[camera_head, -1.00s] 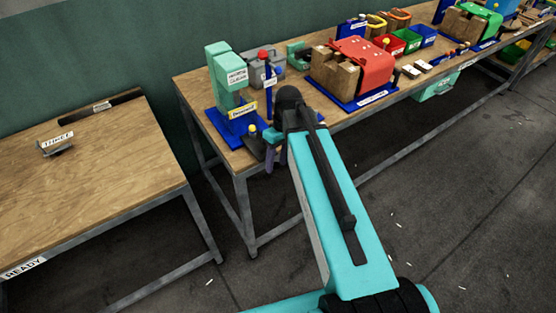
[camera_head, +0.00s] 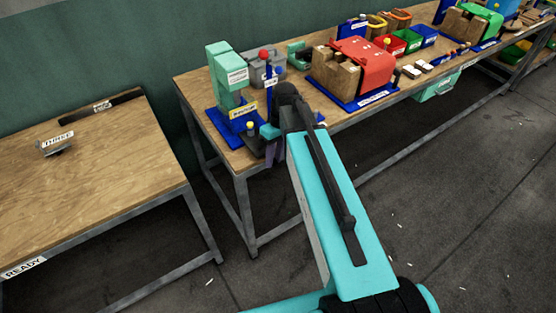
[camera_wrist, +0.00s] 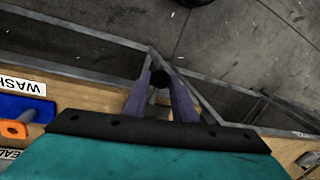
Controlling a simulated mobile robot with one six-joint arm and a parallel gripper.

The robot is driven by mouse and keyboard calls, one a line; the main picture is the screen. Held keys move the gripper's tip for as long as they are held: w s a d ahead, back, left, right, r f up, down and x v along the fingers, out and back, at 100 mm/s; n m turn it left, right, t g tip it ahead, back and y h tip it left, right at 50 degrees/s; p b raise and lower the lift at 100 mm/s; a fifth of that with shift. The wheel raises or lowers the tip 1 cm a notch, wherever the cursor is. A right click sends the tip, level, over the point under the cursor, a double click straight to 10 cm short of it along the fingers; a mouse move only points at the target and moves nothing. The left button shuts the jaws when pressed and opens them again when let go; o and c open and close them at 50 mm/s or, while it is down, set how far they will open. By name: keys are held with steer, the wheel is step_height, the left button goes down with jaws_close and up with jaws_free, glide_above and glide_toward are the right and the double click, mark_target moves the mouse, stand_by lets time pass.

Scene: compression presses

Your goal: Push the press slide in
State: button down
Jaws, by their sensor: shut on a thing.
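The press (camera_head: 222,75) has a teal upright on a blue base with a yellow label, at the near left end of the long bench. Its dark slide (camera_head: 252,139) sits at the front of the base and carries a small yellow knob. My gripper (camera_head: 272,153) is at the slide's front end, at the bench edge, and partly hides it.
A red-topped press (camera_head: 360,66) stands further right on the bench. A blue post with a red knob (camera_head: 264,55) and a grey box stand behind my gripper. A separate wooden table (camera_head: 90,200) is at left, with a gap between. Dark floor in front is clear.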

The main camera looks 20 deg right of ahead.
mark_target(260, 145)
steer(key=w, duration=0.2)
steer(key=w+a, duration=0.1)
steer(key=w, duration=0.2)
steer(key=w+a, duration=0.1)
steer(key=w, duration=0.2)
steer(key=shift+w+a+b, duration=0.2)
steer(key=shift+b, duration=0.2)
steer(key=shift+w+a+r, duration=0.1)
steer(key=shift+w, duration=0.15)
steer(key=c, duration=1.5)
jaws_free()
steer(key=shift+o, duration=0.2)
steer(key=shift+r, duration=0.1)
